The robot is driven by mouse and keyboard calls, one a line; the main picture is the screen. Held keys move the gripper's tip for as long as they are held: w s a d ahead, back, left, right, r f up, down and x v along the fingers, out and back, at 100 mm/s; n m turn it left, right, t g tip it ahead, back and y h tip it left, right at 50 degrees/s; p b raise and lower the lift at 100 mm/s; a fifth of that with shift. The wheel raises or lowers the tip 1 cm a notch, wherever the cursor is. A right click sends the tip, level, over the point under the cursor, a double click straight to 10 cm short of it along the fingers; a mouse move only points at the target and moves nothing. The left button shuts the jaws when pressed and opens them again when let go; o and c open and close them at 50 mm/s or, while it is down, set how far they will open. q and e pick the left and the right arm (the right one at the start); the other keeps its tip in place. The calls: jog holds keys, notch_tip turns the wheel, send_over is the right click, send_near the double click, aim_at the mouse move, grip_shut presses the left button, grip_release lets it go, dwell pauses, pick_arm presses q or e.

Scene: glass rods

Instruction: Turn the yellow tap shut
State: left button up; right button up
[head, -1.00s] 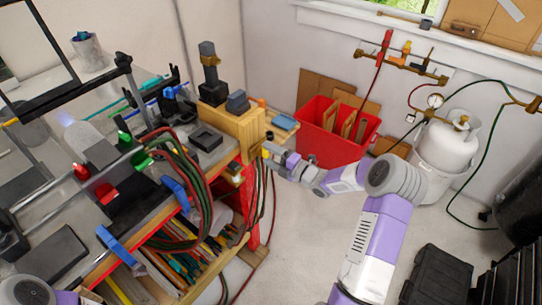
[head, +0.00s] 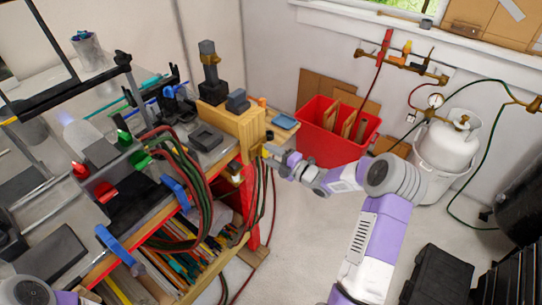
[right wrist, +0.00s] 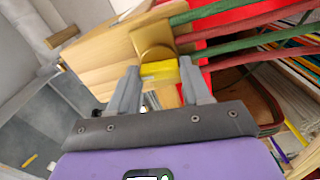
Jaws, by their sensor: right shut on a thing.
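In the head view my right gripper (head: 270,150) is at the near right corner of the bench, and the tap is too small there to make out clearly. My left gripper is not in view; only part of my left arm shows at the bottom left.
Red and green hoses (right wrist: 235,45) run close beside the tap and hang down the bench front (head: 190,170). A red bin (head: 335,145) stands on the floor behind my right arm. A white gas cylinder (head: 450,140) stands at the right. The floor between is clear.

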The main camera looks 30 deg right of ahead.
jog(key=shift+m+p, duration=0.95)
jog(key=shift+m, duration=7.15)
jog(key=o, duration=1.1)
jog(key=shift+c, duration=0.2)
jog(key=v, duration=0.7)
jog(key=shift+s, duration=0.25)
jog(key=shift+d, duration=0.1)
